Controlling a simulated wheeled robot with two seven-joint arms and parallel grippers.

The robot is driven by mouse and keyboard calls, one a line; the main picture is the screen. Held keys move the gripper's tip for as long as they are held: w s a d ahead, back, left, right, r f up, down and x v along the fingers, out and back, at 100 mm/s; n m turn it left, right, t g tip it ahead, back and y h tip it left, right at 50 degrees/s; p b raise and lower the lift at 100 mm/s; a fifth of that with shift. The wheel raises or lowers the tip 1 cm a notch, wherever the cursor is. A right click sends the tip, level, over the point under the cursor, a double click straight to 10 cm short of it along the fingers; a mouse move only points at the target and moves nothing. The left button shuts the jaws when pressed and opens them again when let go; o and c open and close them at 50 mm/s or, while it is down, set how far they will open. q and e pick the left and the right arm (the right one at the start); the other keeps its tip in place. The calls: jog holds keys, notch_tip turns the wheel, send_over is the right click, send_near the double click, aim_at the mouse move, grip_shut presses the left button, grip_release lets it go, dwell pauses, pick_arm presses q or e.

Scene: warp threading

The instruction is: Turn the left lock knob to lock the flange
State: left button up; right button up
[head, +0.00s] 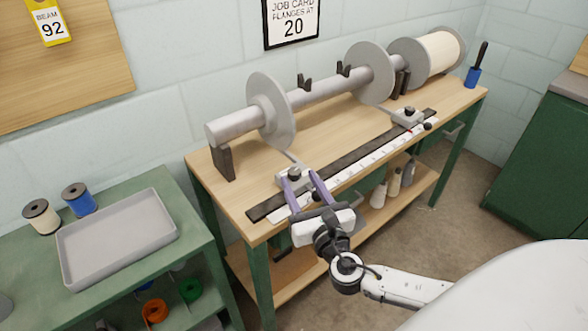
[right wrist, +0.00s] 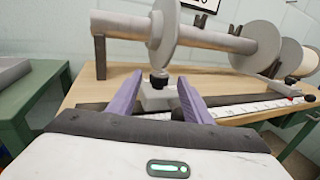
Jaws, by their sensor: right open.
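The left lock knob is a small black knob (right wrist: 159,77) on a grey sliding block (right wrist: 157,98). In the head view this block (head: 285,184) sits on the ruler rail near its left end. My right gripper (head: 302,177) is open, its two purple fingers on either side of the knob and block. In the right wrist view the knob shows between the fingertips, with visible gaps; whether a finger touches it I cannot tell. The left flange (head: 268,112) is a grey disc on the beam (head: 322,88), behind the block. My left gripper is not in view.
A second block with a black knob (head: 409,112) sits at the rail's right part, below the right flange (head: 368,75). The white ruler (head: 372,160) runs along the wooden bench (head: 205,160). A green side table holds a grey tray (head: 118,237) and two spools.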

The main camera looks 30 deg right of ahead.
aim_at(297, 176)
jog(key=x, duration=0.5)
